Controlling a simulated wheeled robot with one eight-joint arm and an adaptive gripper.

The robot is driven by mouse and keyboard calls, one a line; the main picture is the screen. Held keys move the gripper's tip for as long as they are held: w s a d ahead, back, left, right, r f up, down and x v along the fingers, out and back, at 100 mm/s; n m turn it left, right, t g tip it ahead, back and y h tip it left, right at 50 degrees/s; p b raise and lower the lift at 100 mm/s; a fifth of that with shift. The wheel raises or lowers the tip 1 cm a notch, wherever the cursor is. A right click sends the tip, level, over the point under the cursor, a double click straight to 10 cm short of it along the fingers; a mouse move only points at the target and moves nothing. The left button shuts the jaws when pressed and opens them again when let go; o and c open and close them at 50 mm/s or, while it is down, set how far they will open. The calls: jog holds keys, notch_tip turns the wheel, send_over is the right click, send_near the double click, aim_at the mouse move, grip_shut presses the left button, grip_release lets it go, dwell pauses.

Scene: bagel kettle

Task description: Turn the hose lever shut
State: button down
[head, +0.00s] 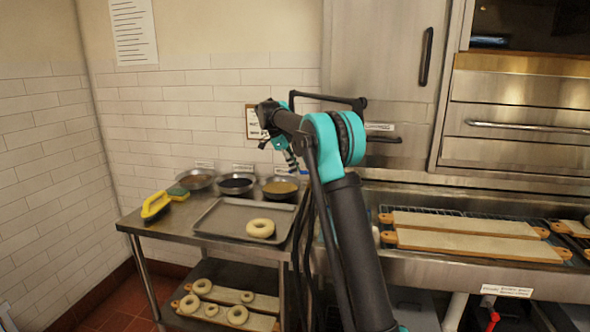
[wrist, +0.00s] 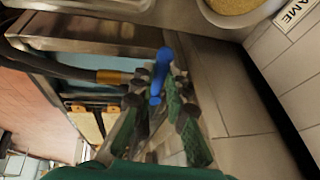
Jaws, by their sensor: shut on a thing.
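A blue lever (wrist: 160,76) stands between the fingertips of my gripper (wrist: 157,100) in the wrist view. The fingers are shut on it, one on each side. A dark hose (wrist: 50,66) with a brass-coloured collar (wrist: 110,77) runs in from the left and ends close to the lever. In the head view my gripper (head: 291,160) is at the back, above the right end of the steel side table. My arm hides most of the lever and hose there.
Bagel boards (head: 475,243) lie over the steel basin at right. A red valve handle (head: 493,319) is below it. The tiled wall is close behind.

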jog(key=shift+w+d+m, duration=0.1)
jog(key=shift+w+m, duration=0.15)
jog(key=shift+m, duration=0.15)
jog(key=c, duration=1.5)
grip_release()
jog(key=v, duration=1.2)
jog(key=shift+w, duration=0.1)
